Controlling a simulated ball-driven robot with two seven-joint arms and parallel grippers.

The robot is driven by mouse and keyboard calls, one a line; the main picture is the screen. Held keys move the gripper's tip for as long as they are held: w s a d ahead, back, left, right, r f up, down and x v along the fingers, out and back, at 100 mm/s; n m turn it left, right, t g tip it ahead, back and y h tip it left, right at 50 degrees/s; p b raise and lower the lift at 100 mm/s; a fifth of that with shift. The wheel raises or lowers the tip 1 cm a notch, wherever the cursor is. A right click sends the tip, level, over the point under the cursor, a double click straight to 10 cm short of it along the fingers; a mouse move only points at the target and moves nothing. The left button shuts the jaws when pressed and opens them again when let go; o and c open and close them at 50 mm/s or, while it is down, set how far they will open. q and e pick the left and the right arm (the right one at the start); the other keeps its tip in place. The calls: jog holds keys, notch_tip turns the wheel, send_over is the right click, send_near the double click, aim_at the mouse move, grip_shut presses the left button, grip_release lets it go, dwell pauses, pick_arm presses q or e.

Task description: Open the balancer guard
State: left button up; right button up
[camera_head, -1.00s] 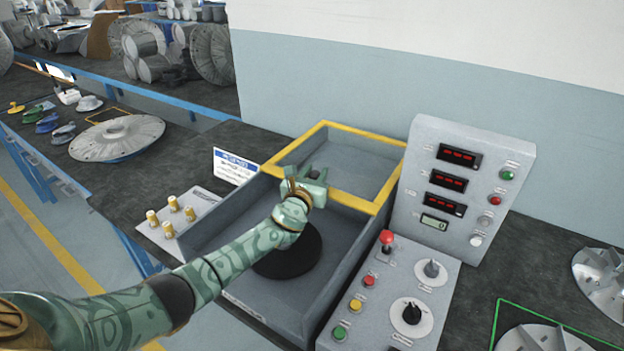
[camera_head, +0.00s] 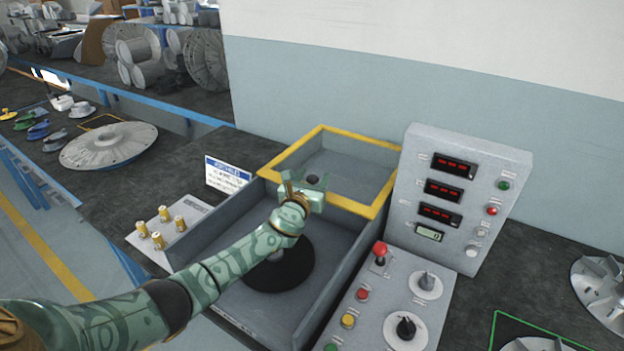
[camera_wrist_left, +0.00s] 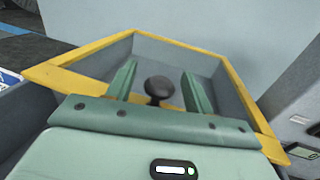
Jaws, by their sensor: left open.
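The balancer guard (camera_head: 378,211) is a yellow-edged frame over the far part of the grey balancer box (camera_head: 318,262). A dark round knob (camera_head: 312,180) sits at the guard's near edge. In the left wrist view the knob (camera_wrist_left: 159,88) stands between the two green fingers of my left gripper (camera_wrist_left: 160,88), with a gap on both sides. The gripper is open. In the head view my left gripper (camera_head: 308,184) is over the guard's near edge and hides part of it. A black disc (camera_head: 290,268) lies in the open near part of the box. My right gripper is not in view.
A control panel with a red-topped lever (camera_head: 380,251) and dials stands right of the box, with a display console (camera_head: 462,190) behind it. Brass weights (camera_head: 164,215) and a sign (camera_head: 227,174) are on the left. A grey wall is behind.

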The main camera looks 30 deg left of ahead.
pick_arm(q)
jog(key=s+p, duration=0.1)
jog(key=s, duration=0.1)
jog(key=s+p, duration=0.1)
jog(key=s, duration=0.2)
jog(key=s+d+p, duration=0.1)
jog(key=s, duration=0.1)
jog(key=shift+s+r, duration=0.15)
jog(key=s+d+p, duration=0.1)
jog(key=s, duration=0.8)
jog(key=shift+d+f, duration=0.15)
jog(key=shift+f, duration=0.05)
jog(key=shift+w, duration=0.1)
